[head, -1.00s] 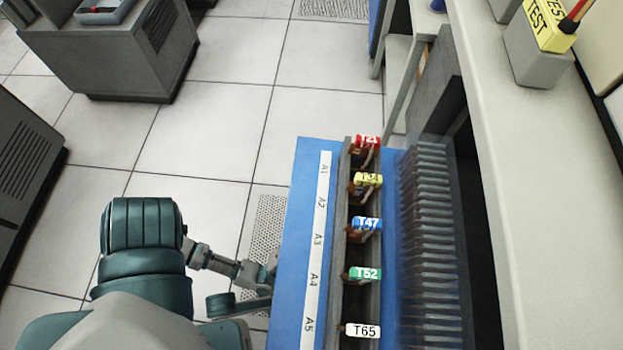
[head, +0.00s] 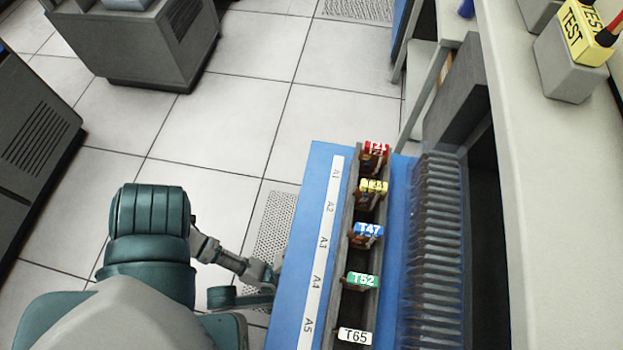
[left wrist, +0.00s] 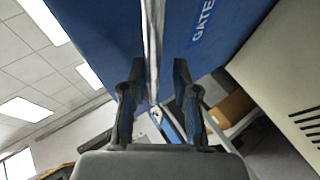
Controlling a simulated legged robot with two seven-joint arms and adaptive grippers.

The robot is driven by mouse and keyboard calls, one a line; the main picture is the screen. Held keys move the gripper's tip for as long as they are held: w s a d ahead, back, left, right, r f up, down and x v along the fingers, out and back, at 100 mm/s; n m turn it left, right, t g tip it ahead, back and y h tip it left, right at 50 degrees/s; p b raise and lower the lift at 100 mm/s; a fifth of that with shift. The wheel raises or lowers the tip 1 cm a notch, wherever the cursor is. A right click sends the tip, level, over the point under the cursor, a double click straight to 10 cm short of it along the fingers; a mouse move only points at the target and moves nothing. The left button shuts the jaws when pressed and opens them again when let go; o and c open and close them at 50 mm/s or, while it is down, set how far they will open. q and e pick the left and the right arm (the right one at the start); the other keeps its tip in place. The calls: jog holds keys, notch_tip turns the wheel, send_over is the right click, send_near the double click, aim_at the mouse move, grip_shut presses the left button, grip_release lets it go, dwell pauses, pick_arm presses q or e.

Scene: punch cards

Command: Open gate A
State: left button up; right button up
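A blue cabinet (head: 325,150) stands at the lower middle of the head view, with a label strip marked A1 to A5 along its top. In the left wrist view a blue panel (left wrist: 225,60) carries the white word GATE; the letter after it is out of frame. In the head view the left gripper (head: 268,279) is beside the cabinet's left side, partly hidden. My right gripper is not in view.
A slot on the cabinet holds coloured tags, among them T47 (head: 368,230) and T65 (head: 355,336). A rack of clear cards (head: 435,240) is to its right. A pale counter (head: 540,200) runs along the right. Open tiled floor (head: 230,120) lies left.

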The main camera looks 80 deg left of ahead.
aim_at(312, 239)
pick_arm(q)
jog(key=shift+o, duration=0.2)
jog(key=shift+w, duration=0.1)
notch_tip(312, 239, up, 10)
jog(key=shift+a, duration=0.1)
dwell(0.3)
